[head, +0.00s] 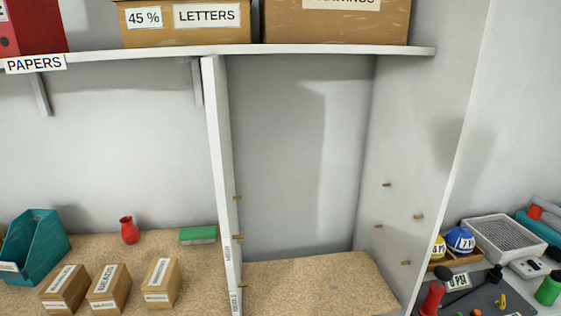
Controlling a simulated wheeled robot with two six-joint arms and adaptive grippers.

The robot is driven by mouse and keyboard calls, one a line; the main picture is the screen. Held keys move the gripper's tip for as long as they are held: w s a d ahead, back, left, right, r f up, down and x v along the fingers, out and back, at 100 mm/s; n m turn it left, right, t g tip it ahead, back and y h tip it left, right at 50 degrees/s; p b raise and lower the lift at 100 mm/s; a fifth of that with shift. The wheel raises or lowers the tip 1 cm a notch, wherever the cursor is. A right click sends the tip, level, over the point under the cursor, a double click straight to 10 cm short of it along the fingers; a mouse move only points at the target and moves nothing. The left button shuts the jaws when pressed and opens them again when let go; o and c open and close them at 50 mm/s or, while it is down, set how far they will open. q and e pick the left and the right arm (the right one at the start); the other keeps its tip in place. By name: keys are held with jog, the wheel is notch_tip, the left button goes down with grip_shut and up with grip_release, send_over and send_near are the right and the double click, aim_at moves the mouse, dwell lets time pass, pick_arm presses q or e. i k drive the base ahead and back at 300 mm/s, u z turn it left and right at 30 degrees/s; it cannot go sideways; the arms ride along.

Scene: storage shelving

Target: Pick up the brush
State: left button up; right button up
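I cannot surely make out a brush in the head view. A small flat green block (198,235) lies on the speckled board at the lower left, against the back wall. A thin dark tool (472,290) lies on a dark mat at the lower right, too small to identify. Neither of my grippers is in view.
A red vase (129,230), a teal file holder (36,247) and small labelled boxes (108,288) stand at the lower left. A white upright panel (222,170) divides the bays. The middle bay floor (310,283) is clear. A grey tray (503,242) sits at right.

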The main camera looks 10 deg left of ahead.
aim_at(188, 236)
jog(key=z, duration=2.1)
jog(key=k, duration=1.85)
jog(key=u, duration=1.5)
